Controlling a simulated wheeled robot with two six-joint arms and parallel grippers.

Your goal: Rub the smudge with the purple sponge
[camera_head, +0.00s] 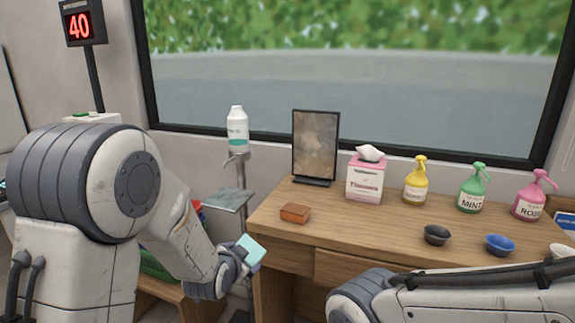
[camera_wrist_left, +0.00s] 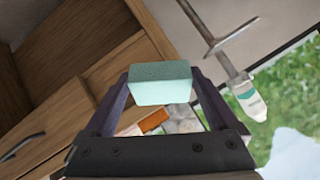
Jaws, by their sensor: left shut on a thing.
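My left gripper (camera_head: 241,256) is shut on a pale teal, sponge-like block (camera_head: 251,252). It holds the block in the air, left of the counter's front corner. In the left wrist view the teal block (camera_wrist_left: 160,84) sits between the two dark fingers. I see no purple sponge in either view. A dark-framed panel (camera_head: 315,145) with a cloudy, brownish-grey face stands upright at the back of the counter. I cannot make out a separate smudge on it. An orange-brown block (camera_head: 295,213) lies on the counter's left part. My right arm crosses the lower right, its gripper out of view.
The wooden counter (camera_head: 365,232) also bears a pink tissue box (camera_head: 365,182), yellow, green and pink pump bottles, a black bowl (camera_head: 437,235) and a blue bowl (camera_head: 499,245). A white bottle (camera_head: 237,130) stands on a metal stand left of the counter. The counter's front middle is clear.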

